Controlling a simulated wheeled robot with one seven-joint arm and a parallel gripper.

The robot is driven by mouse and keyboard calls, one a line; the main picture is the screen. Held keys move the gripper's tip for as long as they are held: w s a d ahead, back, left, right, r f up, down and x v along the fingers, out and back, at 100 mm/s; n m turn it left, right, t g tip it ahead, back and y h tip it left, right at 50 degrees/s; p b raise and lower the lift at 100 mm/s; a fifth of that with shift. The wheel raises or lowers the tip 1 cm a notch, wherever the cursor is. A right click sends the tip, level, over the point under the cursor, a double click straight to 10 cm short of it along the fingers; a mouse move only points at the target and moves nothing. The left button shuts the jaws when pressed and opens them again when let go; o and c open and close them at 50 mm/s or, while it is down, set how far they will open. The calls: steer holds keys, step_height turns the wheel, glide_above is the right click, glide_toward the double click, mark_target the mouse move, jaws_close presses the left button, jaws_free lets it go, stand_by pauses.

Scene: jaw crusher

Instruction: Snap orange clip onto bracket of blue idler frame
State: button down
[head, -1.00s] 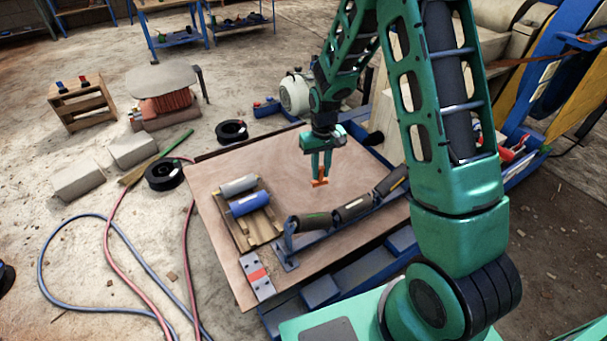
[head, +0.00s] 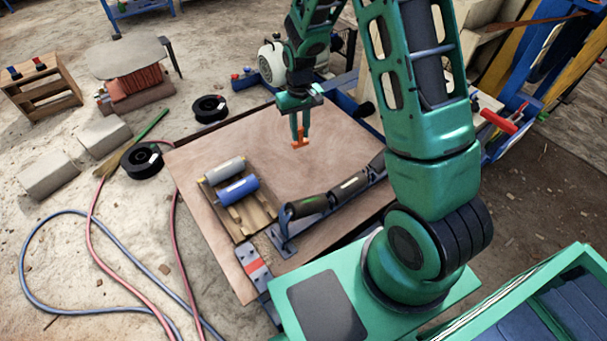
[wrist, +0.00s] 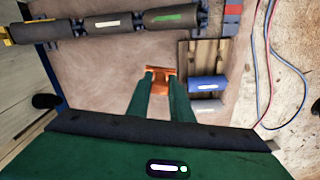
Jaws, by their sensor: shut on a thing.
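My gripper (head: 299,138) hangs over the brown board, fingers pointing down, shut on the orange clip (head: 300,144). In the wrist view the clip (wrist: 160,72) shows between the green fingertips (wrist: 160,84). The blue idler frame (head: 335,212) lies along the front right part of the board and carries dark rollers. A blue upright bracket (head: 284,222) stands at its left end. The frame's rollers (wrist: 115,24) also show across the top of the wrist view. The clip is apart from the frame, above bare board.
A wooden rack (head: 262,214) with a grey roller (head: 224,170) and a blue roller (head: 238,190) stands left of the frame. A grey and red plate (head: 254,268) lies at the board's front left corner. The board (head: 240,142) is bare behind the rack.

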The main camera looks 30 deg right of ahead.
steer(key=s+a+f+m+y, duration=0.1)
steer(key=s+f+m+y, duration=0.1)
steer(key=s+f+m, duration=0.2)
steer(key=s+a+f+m+g+y, duration=0.1)
steer(key=s+a+f+m+y, duration=0.1)
steer(key=s+m, duration=0.5)
steer(key=shift+a+f+m+y, duration=0.2)
steer(key=shift+f+m+y, duration=0.75)
steer(key=shift+m, duration=1.35)
steer(key=shift+f+h, duration=0.15)
steer(key=shift+h, duration=0.1)
steer(key=shift+x, duration=2.9)
steer(key=shift+x, duration=1.3)
steer(key=shift+r, duration=0.25)
steer(key=shift+v, duration=0.8)
steer(key=shift+f, duration=0.2)
